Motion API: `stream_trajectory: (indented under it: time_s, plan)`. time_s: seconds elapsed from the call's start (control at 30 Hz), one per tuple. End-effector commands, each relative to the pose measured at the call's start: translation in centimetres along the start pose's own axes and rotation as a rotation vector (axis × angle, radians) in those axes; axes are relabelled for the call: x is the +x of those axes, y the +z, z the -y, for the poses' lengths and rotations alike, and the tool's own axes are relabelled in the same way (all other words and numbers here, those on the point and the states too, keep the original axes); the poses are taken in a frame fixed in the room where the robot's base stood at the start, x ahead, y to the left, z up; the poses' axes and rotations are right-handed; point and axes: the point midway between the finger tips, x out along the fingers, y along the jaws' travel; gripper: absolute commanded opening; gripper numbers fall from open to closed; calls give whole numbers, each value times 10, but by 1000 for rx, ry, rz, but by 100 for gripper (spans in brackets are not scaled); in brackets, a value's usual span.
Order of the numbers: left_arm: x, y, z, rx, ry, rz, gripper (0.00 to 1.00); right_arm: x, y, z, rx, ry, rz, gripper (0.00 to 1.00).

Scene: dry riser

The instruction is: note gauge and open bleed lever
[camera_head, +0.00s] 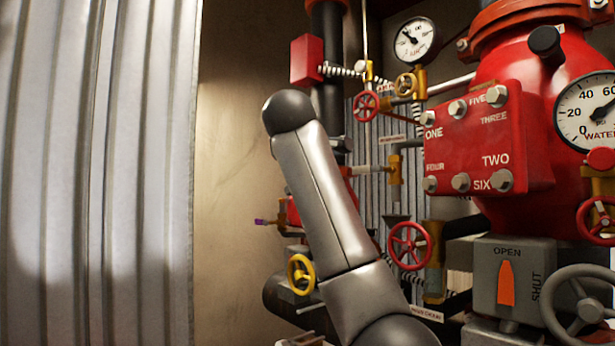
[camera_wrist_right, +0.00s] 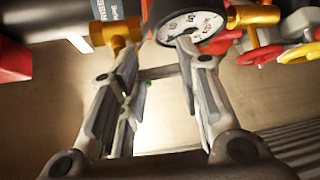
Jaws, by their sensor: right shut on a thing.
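A small round white gauge (camera_head: 415,40) with a dark needle toward its upper left is at the top of the head view. A white-faced gauge, probably the same one, shows in the right wrist view (camera_wrist_right: 192,26), beyond my right gripper. My right gripper (camera_wrist_right: 158,60) is shut on a thin grey bar (camera_wrist_right: 157,72) between its fingers, which looks like the bleed lever. A brass fitting (camera_wrist_right: 116,29) is beside the left-hand finger. In the head view my arm hides part of the pipework, and neither gripper shows there.
A red numbered plate (camera_head: 470,150) and a large water gauge (camera_head: 590,110) are at the right. An orange OPEN/SHUT indicator (camera_head: 506,285) is below. Red (camera_head: 410,245) and yellow (camera_head: 301,274) handwheels crowd the pipes. Corrugated metal (camera_head: 95,170) stands at the left.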

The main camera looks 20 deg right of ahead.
Motion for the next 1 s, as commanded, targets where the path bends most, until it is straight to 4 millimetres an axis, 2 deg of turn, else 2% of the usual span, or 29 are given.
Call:
stream_trajectory:
  time_s: [0.03, 0.3, 0.97, 1.0]
  plan:
    - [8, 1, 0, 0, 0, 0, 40, 2, -2, 6, 24, 23, 1, 8]
    - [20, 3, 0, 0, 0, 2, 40, 6, -5, 5, 125, 120, 1, 8]
    - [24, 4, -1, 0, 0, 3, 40, 8, -7, 4, 170, 161, 0, 8]
    - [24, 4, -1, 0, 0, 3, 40, 8, -7, 4, 170, 161, 0, 33]
